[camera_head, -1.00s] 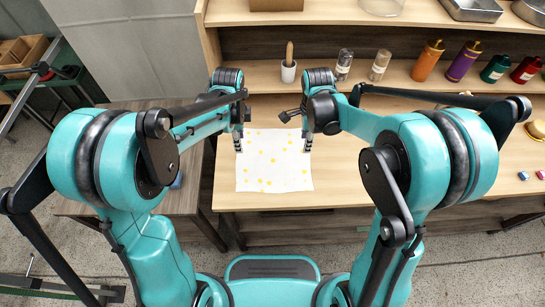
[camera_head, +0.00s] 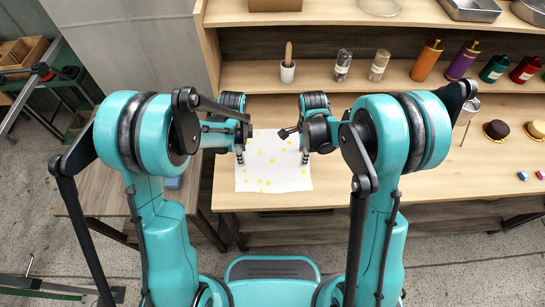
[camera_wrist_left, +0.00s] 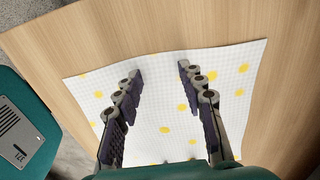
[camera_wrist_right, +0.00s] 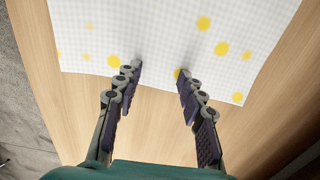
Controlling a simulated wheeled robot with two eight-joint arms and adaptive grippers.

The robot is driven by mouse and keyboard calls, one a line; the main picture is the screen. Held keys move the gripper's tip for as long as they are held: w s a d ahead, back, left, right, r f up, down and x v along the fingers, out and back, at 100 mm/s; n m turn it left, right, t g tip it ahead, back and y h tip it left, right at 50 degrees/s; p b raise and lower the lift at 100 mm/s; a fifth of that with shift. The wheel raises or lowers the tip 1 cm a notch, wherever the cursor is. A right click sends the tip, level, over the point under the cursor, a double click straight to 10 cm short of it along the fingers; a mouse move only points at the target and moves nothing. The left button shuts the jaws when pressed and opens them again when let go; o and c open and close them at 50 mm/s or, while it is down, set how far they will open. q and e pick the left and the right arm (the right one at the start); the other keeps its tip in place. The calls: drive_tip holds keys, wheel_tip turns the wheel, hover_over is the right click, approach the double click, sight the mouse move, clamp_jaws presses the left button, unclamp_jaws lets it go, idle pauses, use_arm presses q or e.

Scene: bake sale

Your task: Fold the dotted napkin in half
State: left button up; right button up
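The dotted napkin (camera_head: 273,165) is white with a faint grid and yellow dots. It lies flat and unfolded on the wooden table, near its front edge. My left gripper (camera_head: 240,157) is above the napkin's left side; in the left wrist view its two fingers (camera_wrist_left: 160,75) are spread over the cloth with nothing between them. My right gripper (camera_head: 304,156) is at the napkin's right side; in the right wrist view its fingers (camera_wrist_right: 158,72) are spread across the napkin's edge, empty. The napkin also shows in the left wrist view (camera_wrist_left: 160,105) and right wrist view (camera_wrist_right: 150,40).
A shelf (camera_head: 330,75) behind holds a white mortar (camera_head: 288,72), two shakers and several coloured bottles. Small cakes (camera_head: 496,130) and little blocks (camera_head: 523,176) sit at the right.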

use_arm(q)
drive_tip(key=shift+f, duration=0.2)
use_arm(e)
drive_tip(key=shift+f, duration=0.2)
use_arm(q)
drive_tip(key=shift+r, duration=0.1)
drive_tip(key=c, duration=0.5)
use_arm(e)
drive_tip(key=c, duration=0.5)
use_arm(q)
drive_tip(key=shift+s, duration=0.1)
clamp_jaws()
use_arm(e)
clamp_jaws()
